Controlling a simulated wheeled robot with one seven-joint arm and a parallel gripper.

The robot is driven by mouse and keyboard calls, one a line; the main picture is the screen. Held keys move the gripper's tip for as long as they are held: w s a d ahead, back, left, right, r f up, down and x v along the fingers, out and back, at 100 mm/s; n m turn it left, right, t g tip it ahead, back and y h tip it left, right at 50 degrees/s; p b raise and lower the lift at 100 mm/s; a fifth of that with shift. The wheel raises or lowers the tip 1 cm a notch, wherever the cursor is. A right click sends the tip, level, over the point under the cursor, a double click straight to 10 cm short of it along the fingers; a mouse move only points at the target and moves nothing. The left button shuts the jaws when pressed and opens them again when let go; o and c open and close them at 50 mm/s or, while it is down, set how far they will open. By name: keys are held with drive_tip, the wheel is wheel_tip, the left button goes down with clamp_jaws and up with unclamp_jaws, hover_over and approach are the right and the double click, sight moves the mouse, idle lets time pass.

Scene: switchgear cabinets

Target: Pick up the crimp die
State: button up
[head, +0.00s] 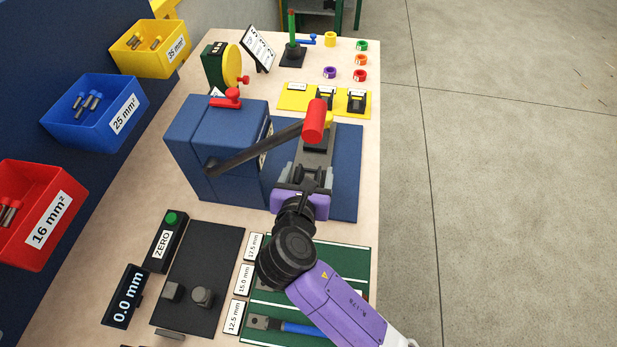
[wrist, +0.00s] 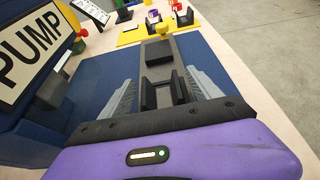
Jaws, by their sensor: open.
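My gripper (head: 306,175) is open above the bed of the blue press (head: 345,170). In the wrist view its two grey fingers (wrist: 162,92) stand apart. A dark U-shaped block, which looks like a crimp die (wrist: 163,96), lies between the fingers, with a gap on each side. Its lower end is hidden by my gripper's body, and I cannot tell its exact height relative to the fingertips. Another dark die (head: 356,101) stands on the yellow tray (head: 286,99) beyond the press; it also shows in the wrist view (wrist: 184,17).
The press's black lever with a red grip (head: 314,120) reaches across just beyond my gripper. The blue pump housing (head: 215,140) stands to the left. A green board (head: 357,257) with labels and a blue-handled tool lies nearer. Bins line the left; open floor lies right.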

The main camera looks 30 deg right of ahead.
drive_tip(key=shift+c, duration=0.2)
clamp_jaws()
drive_tip(key=shift+r, duration=0.2)
